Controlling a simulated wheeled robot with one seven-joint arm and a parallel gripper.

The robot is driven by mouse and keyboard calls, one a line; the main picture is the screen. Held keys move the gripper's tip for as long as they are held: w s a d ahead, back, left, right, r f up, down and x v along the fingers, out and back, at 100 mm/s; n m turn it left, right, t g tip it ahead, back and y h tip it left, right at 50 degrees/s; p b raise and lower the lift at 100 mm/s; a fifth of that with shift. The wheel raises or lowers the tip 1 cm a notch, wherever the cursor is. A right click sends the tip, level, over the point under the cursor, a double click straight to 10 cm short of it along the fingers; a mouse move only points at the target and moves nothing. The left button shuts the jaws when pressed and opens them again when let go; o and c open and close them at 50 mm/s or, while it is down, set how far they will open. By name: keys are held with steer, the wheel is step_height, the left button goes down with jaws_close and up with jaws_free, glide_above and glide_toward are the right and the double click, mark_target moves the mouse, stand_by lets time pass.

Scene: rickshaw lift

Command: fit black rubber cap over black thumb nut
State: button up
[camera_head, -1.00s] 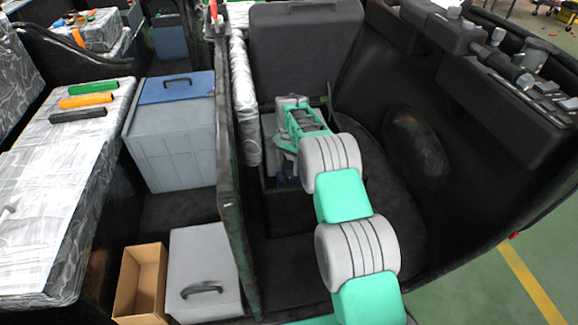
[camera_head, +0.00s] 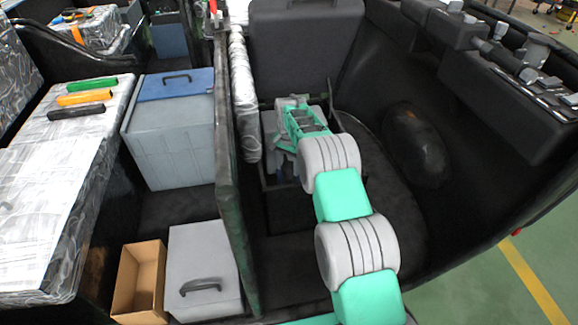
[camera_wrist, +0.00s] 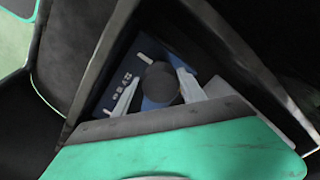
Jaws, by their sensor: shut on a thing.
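My gripper (camera_wrist: 160,92) shows in the wrist view as two pale fingers. They are shut on a dark round piece, which looks like the black rubber cap (camera_wrist: 163,82). A blue panel or box (camera_wrist: 122,82) with small white marks lies beyond the fingers, inside a dark open box. The black thumb nut cannot be made out; it may be hidden behind the cap. In the head view my arm reaches down into the dark open box, and the fingers are hidden there.
The dark box (camera_head: 288,214) has walls close around my gripper. A dark partition (camera_head: 232,190) stands to its left, with a grey-blue cabinet (camera_head: 172,145) beyond. A cardboard box (camera_head: 140,284) and a grey case (camera_head: 203,270) stand at front left.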

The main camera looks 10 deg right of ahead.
steer(key=shift+f+b, duration=0.6)
steer(key=shift+f, duration=0.45)
steer(key=o, duration=1.4)
step_height(320, 180, up, 8)
steer(key=shift+f+p, duration=0.1)
steer(key=shift+p, duration=0.3)
